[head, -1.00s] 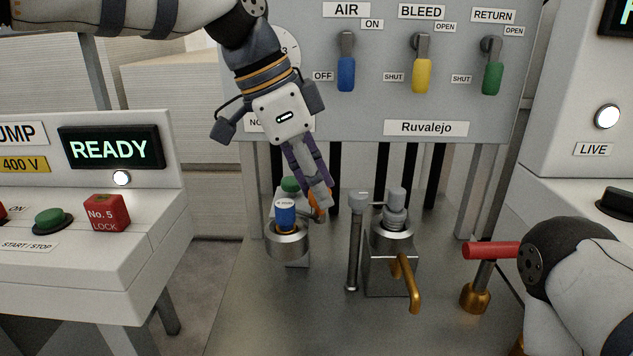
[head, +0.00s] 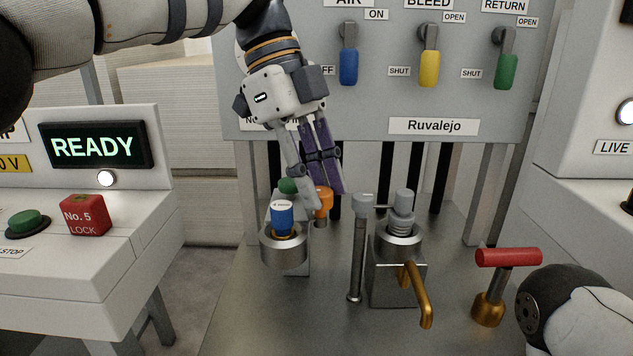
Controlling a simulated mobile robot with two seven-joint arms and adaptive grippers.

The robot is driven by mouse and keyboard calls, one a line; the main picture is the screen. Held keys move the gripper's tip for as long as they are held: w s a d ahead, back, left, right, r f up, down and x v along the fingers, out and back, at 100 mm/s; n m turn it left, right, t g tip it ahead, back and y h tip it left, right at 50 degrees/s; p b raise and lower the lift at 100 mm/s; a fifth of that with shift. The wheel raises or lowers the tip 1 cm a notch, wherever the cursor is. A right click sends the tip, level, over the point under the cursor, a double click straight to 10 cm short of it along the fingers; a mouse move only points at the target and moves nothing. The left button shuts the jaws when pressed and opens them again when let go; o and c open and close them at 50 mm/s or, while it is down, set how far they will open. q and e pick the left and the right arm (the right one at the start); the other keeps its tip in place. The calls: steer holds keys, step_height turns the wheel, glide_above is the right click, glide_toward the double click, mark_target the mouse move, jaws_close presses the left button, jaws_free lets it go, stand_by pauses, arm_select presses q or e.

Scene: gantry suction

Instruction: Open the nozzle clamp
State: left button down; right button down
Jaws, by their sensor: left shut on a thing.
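My left gripper (head: 322,198) reaches down from the upper left, its fingers closed about an orange knob or handle (head: 322,205) behind the blue-capped fitting. The fingers hide part of it. A grey block (head: 393,285) at the middle holds a ribbed grey nozzle (head: 403,212) in a metal collar. A brass lever (head: 417,295) on its front slopes down to the right. I cannot tell which part is the nozzle clamp. My right arm shows at the lower right, but its gripper is out of view.
A blue-capped cup (head: 282,240) stands just left of the left fingers, with a green knob (head: 287,186) behind. A grey post (head: 358,250) stands beside the block. A red T-handle (head: 508,257) is near my right arm. The front of the metal table is clear.

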arm_select(q)
steer(key=shift+m, duration=0.4)
steer(key=c, duration=1.3)
jaws_free()
